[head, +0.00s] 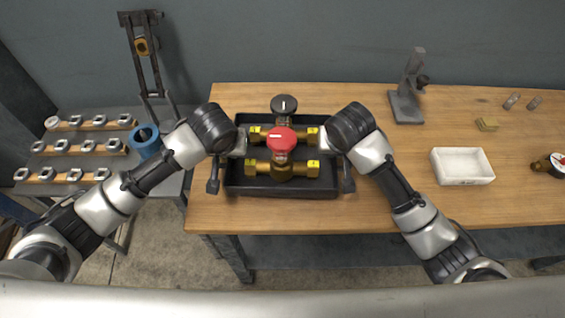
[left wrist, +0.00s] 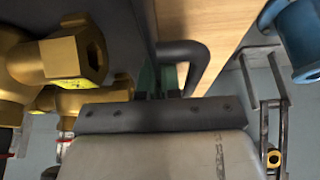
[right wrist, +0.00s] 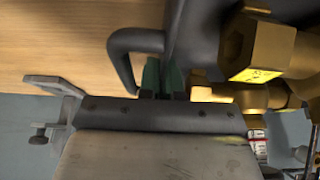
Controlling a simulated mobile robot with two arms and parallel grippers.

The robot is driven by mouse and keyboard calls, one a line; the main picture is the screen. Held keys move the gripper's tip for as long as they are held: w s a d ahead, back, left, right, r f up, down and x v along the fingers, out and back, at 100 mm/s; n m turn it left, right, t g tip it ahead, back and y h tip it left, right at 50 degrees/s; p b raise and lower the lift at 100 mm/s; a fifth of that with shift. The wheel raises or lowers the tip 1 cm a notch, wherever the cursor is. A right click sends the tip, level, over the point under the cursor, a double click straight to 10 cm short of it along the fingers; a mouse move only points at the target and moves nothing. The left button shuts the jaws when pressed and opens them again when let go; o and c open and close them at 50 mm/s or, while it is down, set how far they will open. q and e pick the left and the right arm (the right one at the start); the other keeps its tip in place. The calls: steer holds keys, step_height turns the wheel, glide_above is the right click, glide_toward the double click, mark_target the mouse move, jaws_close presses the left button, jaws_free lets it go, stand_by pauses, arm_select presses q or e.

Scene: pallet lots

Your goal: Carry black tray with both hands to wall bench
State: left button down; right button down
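The black tray (head: 282,189) sits at the left part of the wooden bench. It holds two brass valves, one with a red knob (head: 282,141) and one with a black knob (head: 284,105). My left gripper (head: 241,144) is at the tray's left end, and my right gripper (head: 326,142) is at its right end. In the left wrist view the green fingers (left wrist: 162,80) sit close together at the tray's wall beside its handle (left wrist: 205,58). In the right wrist view the green fingers (right wrist: 163,80) look likewise, beside the other handle (right wrist: 118,50). The fingertips are partly hidden.
A grey table (head: 85,160) at left carries racks of fittings and a blue cylinder (head: 146,141). A grey wall (head: 300,40) stands behind.

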arm_select(q)
steer(key=shift+a+f+b, duration=0.1)
steer(key=shift+f+b, duration=0.35)
steer(key=shift+f, duration=0.1)
arm_select(e)
steer(key=shift+f, duration=0.55)
arm_select(q)
steer(key=c, duration=1.3)
jaws_free()
arm_select(e)
steer(key=c, duration=1.3)
jaws_free()
steer(key=shift+d, duration=0.1)
arm_select(q)
steer(key=shift+r, duration=0.1)
arm_select(e)
steer(key=shift+r, duration=0.1)
